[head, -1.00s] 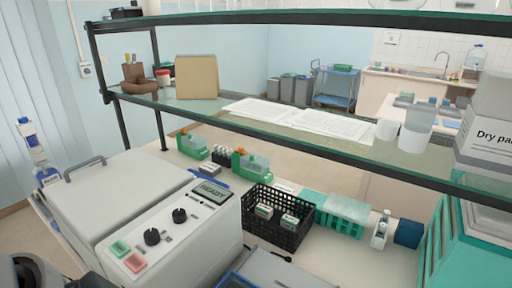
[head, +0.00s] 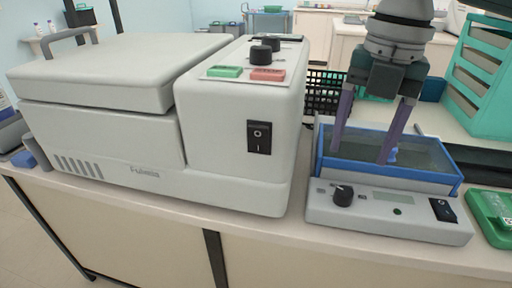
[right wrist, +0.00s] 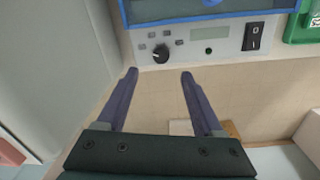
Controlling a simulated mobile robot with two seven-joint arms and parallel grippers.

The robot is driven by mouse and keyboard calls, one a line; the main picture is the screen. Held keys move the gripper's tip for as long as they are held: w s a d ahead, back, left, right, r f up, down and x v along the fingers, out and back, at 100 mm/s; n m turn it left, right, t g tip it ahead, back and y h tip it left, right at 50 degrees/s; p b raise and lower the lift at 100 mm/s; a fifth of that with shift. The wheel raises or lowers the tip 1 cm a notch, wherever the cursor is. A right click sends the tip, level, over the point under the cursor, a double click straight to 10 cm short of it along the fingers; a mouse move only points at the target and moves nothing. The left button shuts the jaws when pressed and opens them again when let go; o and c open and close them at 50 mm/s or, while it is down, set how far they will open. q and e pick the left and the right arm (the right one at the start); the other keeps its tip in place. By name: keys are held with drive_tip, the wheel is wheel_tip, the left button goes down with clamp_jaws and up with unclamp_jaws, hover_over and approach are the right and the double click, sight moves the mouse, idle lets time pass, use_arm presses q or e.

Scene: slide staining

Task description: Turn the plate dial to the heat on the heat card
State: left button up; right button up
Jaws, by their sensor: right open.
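A small grey device with a blue-rimmed basin (head: 450,184) stands at the front of the bench. Its black dial (head: 343,195) is on the left of the front panel, beside a small display. In the right wrist view the dial (right wrist: 160,52) has a pale pointer mark toward its upper left and small symbols around it. My right gripper (head: 361,156) is open and empty, fingers pointing down, overlapping the basin in the head view. In the right wrist view the dial appears just beyond and between the fingertips (right wrist: 160,74), not touched. I cannot make out a heat card. My left gripper is not in view.
A large grey lidded machine (head: 120,75) with two black knobs stands close on the left. A black basket (head: 328,92) is behind, a teal rack (head: 490,80) at right. A green item (head: 490,215) lies right of the device. The device has a black rocker switch (head: 442,210).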

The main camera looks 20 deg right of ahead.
sight(345, 191)
wheel_tip(345, 191, down, 9)
drive_tip(key=shift+r+b, duration=0.1)
drive_tip(key=shift+b, duration=0.3)
drive_tip(key=shift+w, duration=0.1)
clamp_jaws()
idle(0.4)
